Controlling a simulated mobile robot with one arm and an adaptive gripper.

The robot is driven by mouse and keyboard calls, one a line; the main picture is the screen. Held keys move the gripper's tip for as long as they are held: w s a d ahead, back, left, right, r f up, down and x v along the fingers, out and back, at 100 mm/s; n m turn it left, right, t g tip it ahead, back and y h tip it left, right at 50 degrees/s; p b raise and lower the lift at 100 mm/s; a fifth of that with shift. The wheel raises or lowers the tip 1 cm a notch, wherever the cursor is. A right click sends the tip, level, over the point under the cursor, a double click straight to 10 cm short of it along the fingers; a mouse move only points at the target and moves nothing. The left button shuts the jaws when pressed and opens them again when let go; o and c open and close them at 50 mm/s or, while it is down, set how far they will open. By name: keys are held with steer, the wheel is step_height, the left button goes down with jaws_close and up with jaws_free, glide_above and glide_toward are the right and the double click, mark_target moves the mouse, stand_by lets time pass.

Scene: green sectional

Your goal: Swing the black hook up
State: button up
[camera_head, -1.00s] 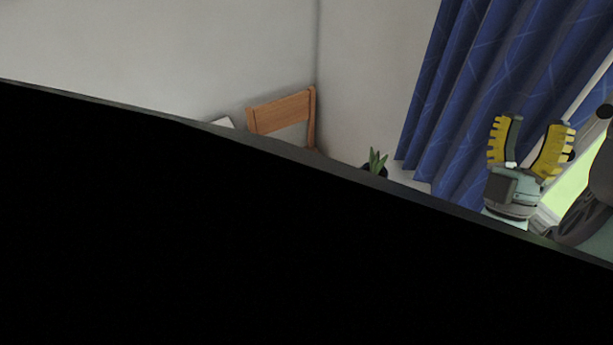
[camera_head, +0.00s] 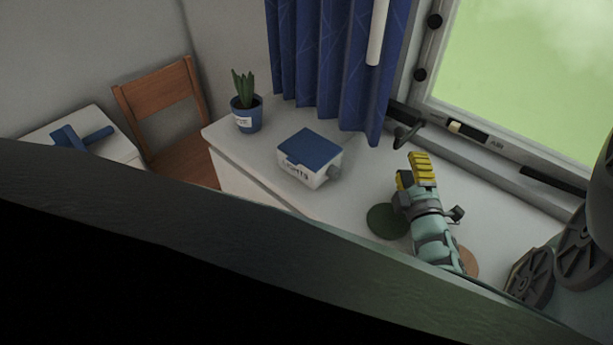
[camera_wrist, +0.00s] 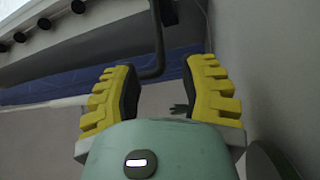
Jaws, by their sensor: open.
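The black hook (camera_head: 405,138) is a thin curved bar on the frame at the lower left of the window, beside the blue curtain. It hangs over the back of the white desk. In the wrist view the hook (camera_wrist: 158,48) comes down from a dark block at the top and bends left, lying between my fingertips in the picture. My gripper (camera_head: 413,173) has yellow ridged fingers and points at the hook from just in front and below. In the wrist view my gripper (camera_wrist: 160,78) is open and empty. I cannot tell whether it touches the hook.
A white box with a blue lid (camera_head: 311,148) and a potted plant (camera_head: 247,116) stand on the desk (camera_head: 355,177). A dark green disc (camera_head: 387,221) lies beside my arm. The curtain (camera_head: 325,60) hangs left of the window. A wooden chair (camera_head: 158,105) stands farther left.

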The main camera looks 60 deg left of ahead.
mark_target(403, 139)
steer(key=shift+x, duration=3.7)
steer(key=shift+r, duration=0.15)
steer(key=shift+c, duration=0.2)
steer(key=shift+s, duration=0.1)
jaws_close()
